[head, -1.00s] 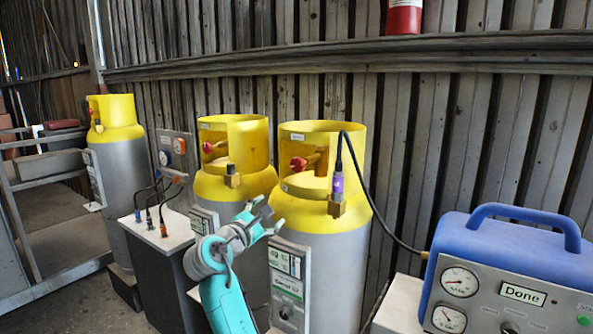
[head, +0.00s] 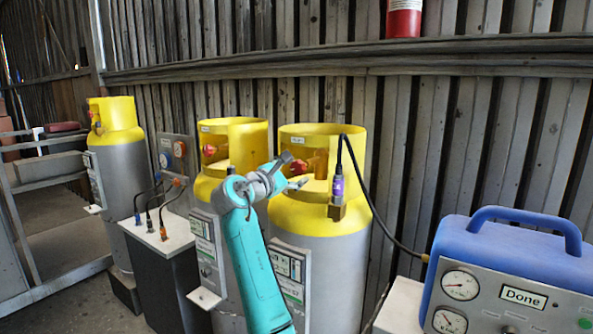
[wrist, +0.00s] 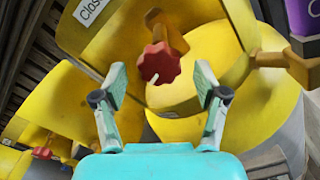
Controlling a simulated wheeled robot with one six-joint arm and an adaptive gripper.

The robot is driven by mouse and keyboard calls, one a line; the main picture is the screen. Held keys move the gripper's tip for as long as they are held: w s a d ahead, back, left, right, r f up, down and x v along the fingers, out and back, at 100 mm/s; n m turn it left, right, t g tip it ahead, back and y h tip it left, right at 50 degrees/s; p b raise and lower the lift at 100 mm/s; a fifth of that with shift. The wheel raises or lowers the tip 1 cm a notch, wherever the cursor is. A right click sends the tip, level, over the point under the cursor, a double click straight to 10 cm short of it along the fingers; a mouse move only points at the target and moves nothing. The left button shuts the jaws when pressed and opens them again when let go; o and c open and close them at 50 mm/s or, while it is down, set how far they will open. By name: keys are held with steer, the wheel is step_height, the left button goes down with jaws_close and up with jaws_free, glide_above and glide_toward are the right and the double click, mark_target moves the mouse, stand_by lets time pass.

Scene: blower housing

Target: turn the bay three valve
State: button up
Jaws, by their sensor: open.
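Three grey cylinders with yellow collars stand along the wall; the right one (head: 318,262) has a purple-banded hose fitting (head: 337,188) on its front. Its red valve knob (wrist: 158,63) shows in the wrist view between my open, empty fingers, ahead of them. In the head view this knob (head: 299,165) is partly hidden by my gripper (head: 296,171), which is at the collar opening. A partly cut-off label (wrist: 88,10) reading "Clos" is on the collar. The middle cylinder's red knob (head: 209,150) is to the left. I cannot read a bay number.
A blue machine (head: 510,250) with gauges and a "Done" display stands at the right, its black hose (head: 385,230) running to the right cylinder. A grey stand (head: 160,265) with cables is left. A brass fitting (wrist: 270,60) lies right of my fingers.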

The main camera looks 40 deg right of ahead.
steer(key=shift+x, duration=1.1)
steer(key=c, duration=1.1)
steer(key=shift+c, duration=0.2)
